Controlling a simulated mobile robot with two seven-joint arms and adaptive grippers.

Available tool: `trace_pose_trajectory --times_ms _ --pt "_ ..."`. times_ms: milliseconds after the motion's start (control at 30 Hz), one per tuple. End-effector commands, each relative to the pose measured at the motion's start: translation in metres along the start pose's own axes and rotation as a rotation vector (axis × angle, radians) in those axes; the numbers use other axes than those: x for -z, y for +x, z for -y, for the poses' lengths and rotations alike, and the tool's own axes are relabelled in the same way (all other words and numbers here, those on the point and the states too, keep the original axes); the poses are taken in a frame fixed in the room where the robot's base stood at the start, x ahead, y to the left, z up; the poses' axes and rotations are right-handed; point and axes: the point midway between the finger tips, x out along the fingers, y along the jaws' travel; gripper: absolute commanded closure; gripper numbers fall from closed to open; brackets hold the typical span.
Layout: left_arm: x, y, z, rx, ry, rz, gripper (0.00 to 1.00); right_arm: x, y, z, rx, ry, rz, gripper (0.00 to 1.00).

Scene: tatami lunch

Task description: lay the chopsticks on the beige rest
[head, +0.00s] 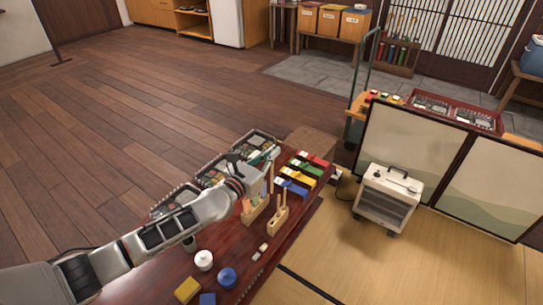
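My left arm reaches in from the left over the dark red table (210,265). Its gripper (257,161) is above the table's far part, near the trays; its fingers are too small to tell whether they are open or shut. Two wooden stands (278,220) with upright sticks are on the table just below the gripper. A small pale block (263,247), possibly the beige rest, lies near the table's right edge, apart from the gripper. I cannot make out the chopsticks for certain. My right gripper is not in view.
Red, green, yellow and blue items (298,175) lie at the table's far end. Dark trays (258,141) line its left edge, partly behind my arm. A white lidded pot (204,260) and a blue one (227,278) stand nearer.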

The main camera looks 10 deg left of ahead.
Motion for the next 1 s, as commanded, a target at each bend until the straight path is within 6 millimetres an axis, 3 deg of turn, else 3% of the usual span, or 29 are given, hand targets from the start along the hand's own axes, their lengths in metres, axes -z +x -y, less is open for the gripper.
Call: trace_pose_trajectory --times_ms 400,867,1000 --pt "-0.027 0.0 0.0 -0.001 0.001 0.003 1.0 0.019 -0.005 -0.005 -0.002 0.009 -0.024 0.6" --pt "-0.028 0.0 0.0 0.0 -0.001 -0.001 1.0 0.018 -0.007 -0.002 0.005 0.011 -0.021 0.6" --pt "-0.03 -0.008 0.006 -0.002 -0.002 0.0 1.0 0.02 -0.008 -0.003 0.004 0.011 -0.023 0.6"
